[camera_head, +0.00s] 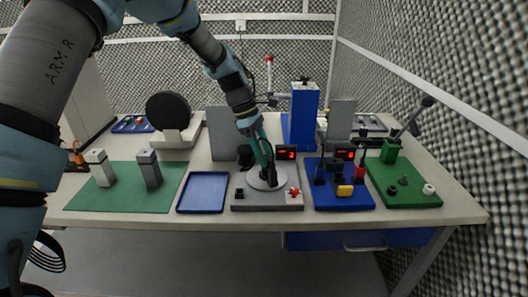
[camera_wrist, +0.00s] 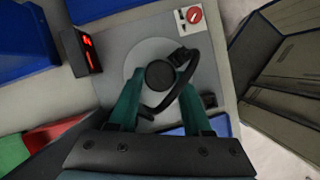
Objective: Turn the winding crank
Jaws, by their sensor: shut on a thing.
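The winding crank sits on a grey board (camera_head: 240,205) in the middle of the bench, with a pale round disc (camera_head: 254,181) under it. In the wrist view the disc (camera_wrist: 140,58) lies behind a round black crank knob (camera_wrist: 159,74). My gripper (camera_head: 268,180) reaches down over the disc. In the wrist view its teal fingers (camera_wrist: 160,90) stand on both sides of the knob and are shut on it. A curved black strip crosses in front of the fingers. The crank's arm is mostly hidden by the gripper.
A red-digit display (camera_head: 286,152) stands at the board's back, and a red switch (camera_head: 294,192) at its right. A blue tray (camera_head: 203,192) lies left. A blue board (camera_head: 325,200) and a green board (camera_head: 425,198) with a lever lie right. A tall blue block (camera_head: 303,115) stands behind.

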